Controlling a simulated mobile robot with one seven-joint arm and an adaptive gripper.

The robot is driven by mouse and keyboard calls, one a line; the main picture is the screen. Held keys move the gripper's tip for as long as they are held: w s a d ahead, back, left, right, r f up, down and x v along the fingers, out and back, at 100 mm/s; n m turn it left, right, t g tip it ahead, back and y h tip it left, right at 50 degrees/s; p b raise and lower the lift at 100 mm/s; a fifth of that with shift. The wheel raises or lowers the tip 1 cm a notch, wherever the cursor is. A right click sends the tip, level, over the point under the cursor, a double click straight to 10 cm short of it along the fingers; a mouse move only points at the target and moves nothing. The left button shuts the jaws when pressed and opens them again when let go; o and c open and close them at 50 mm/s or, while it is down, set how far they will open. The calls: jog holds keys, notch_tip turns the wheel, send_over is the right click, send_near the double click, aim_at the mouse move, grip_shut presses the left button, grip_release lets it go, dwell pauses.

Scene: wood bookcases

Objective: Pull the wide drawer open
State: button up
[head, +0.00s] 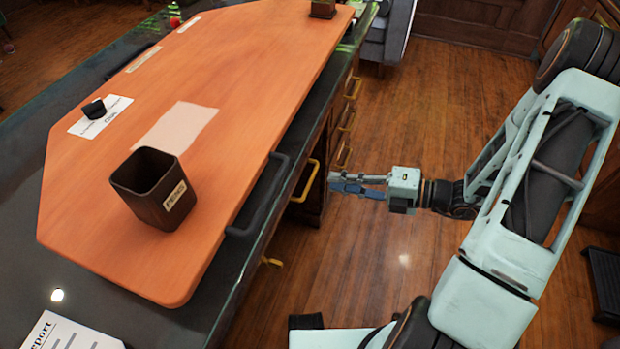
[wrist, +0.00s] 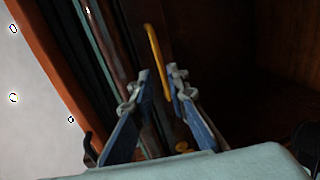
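A yellow bar handle (head: 306,181) stands out from the side of the desk, just below its dark top edge. I take it to be the wide drawer's handle; the drawer front is mostly hidden under the desktop. My gripper (head: 334,182) is just right of this handle in the head view, level with it and pointing at it. In the wrist view, my gripper's fingers (wrist: 160,76) are apart, and the yellow handle (wrist: 155,55) shows between and beyond the fingertips. I cannot tell whether they touch it.
The desk's orange top (head: 245,100) holds a dark pencil cup (head: 150,185) and papers. A dark bar handle (head: 262,200) sits along the desk edge. More brass handles (head: 347,120) line drawers farther back.

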aim_at(312, 177)
jog(key=b+x, duration=0.1)
jog(key=x, duration=0.6)
jog(key=shift+w+a, duration=0.1)
jog(key=shift+a, duration=0.2)
jog(key=shift+c, duration=0.6)
grip_shut()
jog(key=shift+d, duration=0.1)
